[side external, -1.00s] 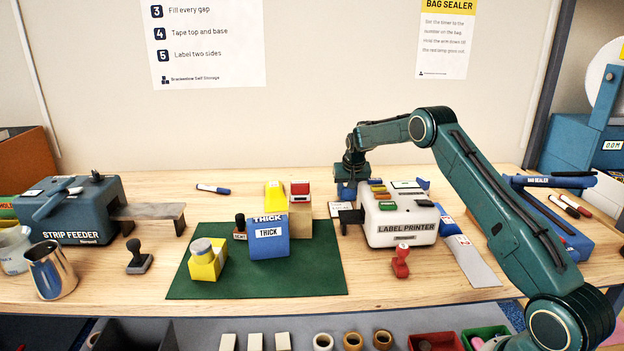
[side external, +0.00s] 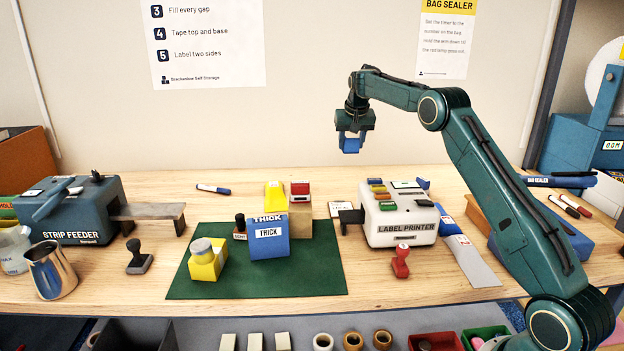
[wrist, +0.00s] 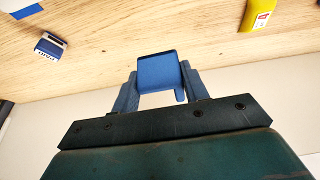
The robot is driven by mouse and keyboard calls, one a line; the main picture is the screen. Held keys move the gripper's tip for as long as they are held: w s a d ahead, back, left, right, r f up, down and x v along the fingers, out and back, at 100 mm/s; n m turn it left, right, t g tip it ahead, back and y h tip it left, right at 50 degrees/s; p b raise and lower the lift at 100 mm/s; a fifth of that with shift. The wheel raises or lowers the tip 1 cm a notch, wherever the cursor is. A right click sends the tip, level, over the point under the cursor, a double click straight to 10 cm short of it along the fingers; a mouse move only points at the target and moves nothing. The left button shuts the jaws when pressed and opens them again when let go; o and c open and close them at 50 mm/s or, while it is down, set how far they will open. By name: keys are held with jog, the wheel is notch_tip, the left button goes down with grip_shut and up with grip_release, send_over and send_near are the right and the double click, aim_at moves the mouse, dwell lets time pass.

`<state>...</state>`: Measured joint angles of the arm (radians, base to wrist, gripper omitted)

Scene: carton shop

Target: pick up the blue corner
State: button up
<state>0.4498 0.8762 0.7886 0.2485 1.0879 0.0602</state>
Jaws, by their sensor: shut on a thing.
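My gripper (side external: 351,138) is raised well above the table, behind the label printer. It is shut on the blue corner (side external: 350,146), a small blue block between the two fingers. In the wrist view the blue corner (wrist: 158,72) sits between the fingertips, with a narrow leg hanging at its right side. It touches nothing but the fingers.
The label printer (side external: 400,221) stands below my gripper. A blue "THICK" block (side external: 269,240), a yellow block (side external: 207,262) and stamps are on or by the green mat (side external: 310,283). The strip feeder (side external: 75,215) is at left. Bare wood (side external: 330,185) lies behind.

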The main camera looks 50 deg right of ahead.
jog(key=shift+r, duration=1.75)
